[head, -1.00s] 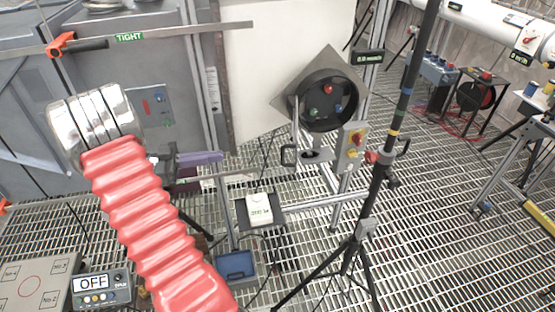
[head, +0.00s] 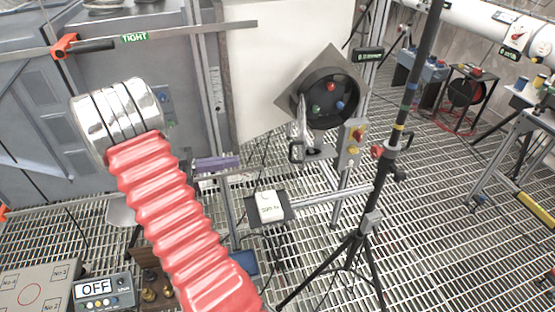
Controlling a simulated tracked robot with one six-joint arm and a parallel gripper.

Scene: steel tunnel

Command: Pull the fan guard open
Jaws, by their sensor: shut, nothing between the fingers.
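The fan unit (head: 327,102) is a round dark housing on a tilted grey square plate, right of centre in the head view. Red, green and blue round parts show inside it. A slim pale grey piece (head: 303,120) stands at its left edge; I cannot tell whether it is the fan guard.
A black tripod pole (head: 397,130) stands right of the fan. A grey box with coloured buttons (head: 351,144) is below the fan. A small white box (head: 270,206) sits on a frame in front. A purple bar (head: 217,163) shows beside my arm.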

